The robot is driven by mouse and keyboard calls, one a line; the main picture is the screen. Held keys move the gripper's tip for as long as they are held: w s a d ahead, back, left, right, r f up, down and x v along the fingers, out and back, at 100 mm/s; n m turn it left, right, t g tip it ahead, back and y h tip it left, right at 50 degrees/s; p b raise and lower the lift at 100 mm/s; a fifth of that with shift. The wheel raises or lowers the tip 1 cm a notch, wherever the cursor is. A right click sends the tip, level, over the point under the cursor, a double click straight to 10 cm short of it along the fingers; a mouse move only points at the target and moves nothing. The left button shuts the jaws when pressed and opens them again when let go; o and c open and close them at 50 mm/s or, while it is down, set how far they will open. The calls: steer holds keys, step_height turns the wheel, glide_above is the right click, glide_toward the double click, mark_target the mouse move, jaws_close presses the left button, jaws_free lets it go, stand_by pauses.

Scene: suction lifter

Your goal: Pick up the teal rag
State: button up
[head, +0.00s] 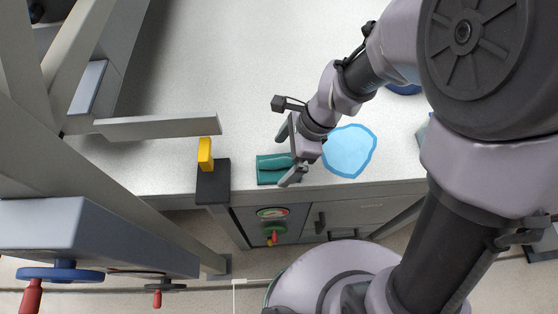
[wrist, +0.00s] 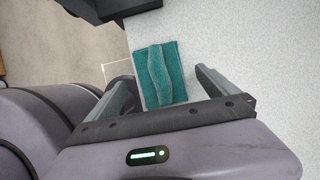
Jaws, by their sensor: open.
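The teal rag (head: 270,168) lies on the light speckled worktop, close to its front edge. It looks flat with a raised fold along its middle, which shows clearly in the wrist view (wrist: 161,72). My gripper (head: 285,158) is open and right at the rag, with its fingers to either side of the rag's right end in the head view. In the wrist view the two fingers (wrist: 165,85) stand apart with the near part of the rag between them.
A black block (head: 213,182) with a yellow piece (head: 205,154) stands left of the rag. A light blue flat patch (head: 349,150) lies to the right. A grey metal frame (head: 150,127) reaches in from the left.

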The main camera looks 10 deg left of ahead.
mark_target(280, 161)
steer(key=b+x, duration=0.1)
steer(key=x, duration=0.2)
steer(key=shift+a+f, duration=0.2)
steer(key=shift+f, duration=0.05)
steer(key=shift+r, duration=0.1)
steer(key=shift+c, duration=0.2)
steer(key=c, duration=1.4)
steer(key=shift+r, duration=0.1)
